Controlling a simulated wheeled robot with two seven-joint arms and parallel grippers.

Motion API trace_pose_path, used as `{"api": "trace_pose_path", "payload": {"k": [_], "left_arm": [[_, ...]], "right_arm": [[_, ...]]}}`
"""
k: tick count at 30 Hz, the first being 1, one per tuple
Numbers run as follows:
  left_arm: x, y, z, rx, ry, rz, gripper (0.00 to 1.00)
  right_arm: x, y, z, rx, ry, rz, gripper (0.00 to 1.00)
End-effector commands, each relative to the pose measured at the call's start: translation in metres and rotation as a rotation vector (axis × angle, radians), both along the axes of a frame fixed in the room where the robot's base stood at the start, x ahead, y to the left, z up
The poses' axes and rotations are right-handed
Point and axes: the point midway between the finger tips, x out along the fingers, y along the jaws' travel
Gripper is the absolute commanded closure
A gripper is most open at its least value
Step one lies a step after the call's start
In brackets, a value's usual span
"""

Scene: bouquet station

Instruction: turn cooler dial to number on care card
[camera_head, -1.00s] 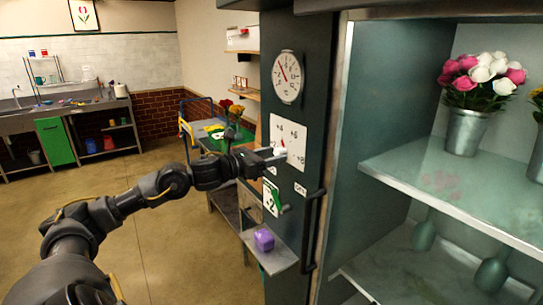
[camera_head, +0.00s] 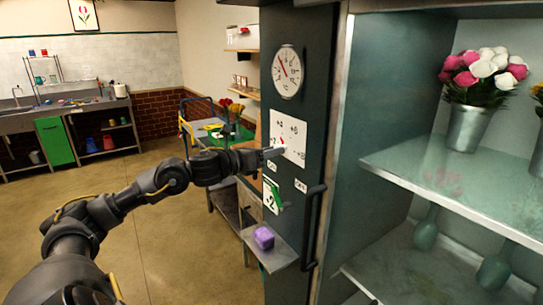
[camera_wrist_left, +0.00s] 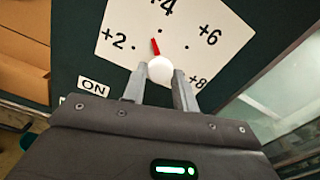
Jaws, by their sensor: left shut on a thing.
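The cooler dial is a white round knob (camera_wrist_left: 160,69) with a red pointer (camera_wrist_left: 155,46) on a white plate (camera_head: 289,139) marked +2, +4, +6 and +8. In the wrist view the pointer aims up and slightly left, between the +2 and +4 dots and nearer +4. My left gripper (camera_head: 278,151) is shut on the knob, with one finger on each side in the wrist view (camera_wrist_left: 159,88). The care card (camera_head: 269,197), white and green, hangs below the dial and reads +2. My right gripper is out of view.
A round gauge (camera_head: 288,71) is above the dial. An ON label (camera_wrist_left: 94,86) is near the plate. A vertical door handle (camera_head: 313,228) stands to the right, and a small shelf (camera_head: 272,260) with a purple block (camera_head: 263,238) is below. Flower buckets (camera_head: 469,127) stand inside the cooler.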

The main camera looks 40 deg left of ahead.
Motion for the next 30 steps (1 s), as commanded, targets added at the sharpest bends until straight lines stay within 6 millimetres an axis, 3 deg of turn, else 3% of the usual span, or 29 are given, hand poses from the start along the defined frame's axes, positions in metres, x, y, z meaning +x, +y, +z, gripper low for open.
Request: {"api": "trace_pose_path", "payload": {"k": [18,30], "left_arm": [[-0.0002,-0.0007,-0.0001,-0.528,0.159,0.000,0.94],[-0.0002,-0.0009,0.0006,-0.708,0.214,0.001,0.94]], "right_arm": [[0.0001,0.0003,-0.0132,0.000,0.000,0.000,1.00],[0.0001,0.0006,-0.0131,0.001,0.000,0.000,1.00]]}}
